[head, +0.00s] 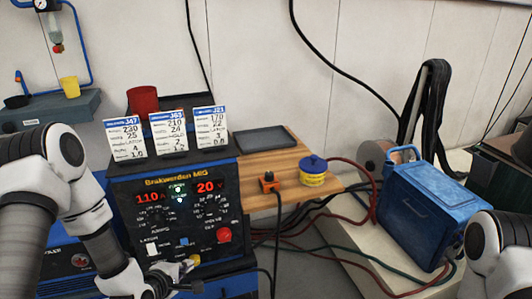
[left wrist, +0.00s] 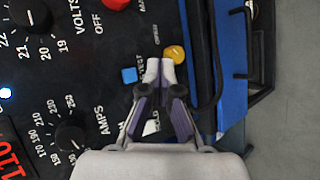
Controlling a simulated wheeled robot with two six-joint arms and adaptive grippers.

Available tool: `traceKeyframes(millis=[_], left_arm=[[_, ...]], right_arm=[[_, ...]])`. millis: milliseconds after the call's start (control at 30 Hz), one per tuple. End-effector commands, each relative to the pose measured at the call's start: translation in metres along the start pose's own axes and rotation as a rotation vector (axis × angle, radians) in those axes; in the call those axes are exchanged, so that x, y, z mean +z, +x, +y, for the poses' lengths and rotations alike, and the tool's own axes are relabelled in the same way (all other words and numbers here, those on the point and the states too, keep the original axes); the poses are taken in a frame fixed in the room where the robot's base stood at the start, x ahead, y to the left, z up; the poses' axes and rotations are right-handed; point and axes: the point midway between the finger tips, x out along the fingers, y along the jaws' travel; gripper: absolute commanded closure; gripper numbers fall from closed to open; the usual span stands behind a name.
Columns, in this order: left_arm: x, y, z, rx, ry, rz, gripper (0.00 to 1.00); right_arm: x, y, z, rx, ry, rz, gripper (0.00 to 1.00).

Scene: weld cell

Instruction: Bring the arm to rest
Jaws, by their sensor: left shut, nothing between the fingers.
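My left arm comes in from the left in the head view. Its gripper (head: 188,266) is at the lower front of the welder panel. In the left wrist view the gripper (left wrist: 160,70) has its light fingertips together, with nothing between them. They are in front of the black panel, between a blue button (left wrist: 128,75) and a yellow knob (left wrist: 175,54). I cannot tell whether they touch the panel. The welder (head: 180,215) shows red readouts of 110 A and 20 V. A link of my right arm shows at the lower right; its gripper is out of view.
Three cards (head: 168,136) and a red cup (head: 143,99) stand on the welder. A wooden bench (head: 259,202) behind holds a dark tray (head: 262,140) and a blue-lidded yellow tub (head: 313,171). A blue case (head: 433,213) stands at right. Cables cross the floor between.

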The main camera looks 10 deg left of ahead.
Motion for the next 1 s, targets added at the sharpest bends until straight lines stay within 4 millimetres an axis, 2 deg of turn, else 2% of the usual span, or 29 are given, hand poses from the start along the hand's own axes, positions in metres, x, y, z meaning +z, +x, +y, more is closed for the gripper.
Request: traceKeyframes(millis=[100,167,200,267,300,400,500,633,767,1000], left_arm=[[0.008,-0.011,0.0,-0.039,0.021,-0.01,1.0],[0.022,-0.022,-0.005,-0.092,0.059,-0.032,1.0],[0.035,-0.034,-0.014,-0.147,0.089,-0.049,1.0],[0.054,-0.059,-0.039,-0.278,0.185,-0.077,1.0],[0.064,-0.078,-0.06,-0.375,0.297,-0.104,1.0],[0.078,-0.13,-0.112,-0.613,0.653,-0.223,1.0],[0.078,-0.172,-0.149,-0.783,0.992,-0.389,1.0],[0.07,-0.197,-0.17,-0.872,1.286,-0.587,1.0],[0.069,-0.203,-0.174,-0.868,1.431,-0.697,1.0],[0.069,-0.202,-0.173,-0.859,1.452,-0.707,1.0]], right_arm=[[0.0,-0.023,0.0,0.0,0.0,0.0,0.6],[0.0,-0.044,0.0,0.0,0.0,0.0,0.6],[0.0,-0.06,0.0,0.0,0.0,0.0,0.6],[0.0,-0.086,-0.001,0.0,0.0,0.001,0.6],[0.0,-0.099,-0.001,0.0,0.0,0.001,0.6],[0.0,-0.12,-0.001,0.0,0.0,0.001,0.6],[0.0,-0.123,-0.001,0.0,0.0,0.001,0.6],[0.0,-0.116,-0.001,0.0,0.0,-0.001,0.6],[0.0,-0.116,-0.001,0.0,0.0,0.0,0.6],[0.0,-0.116,-0.001,0.0,0.0,0.0,0.6]])
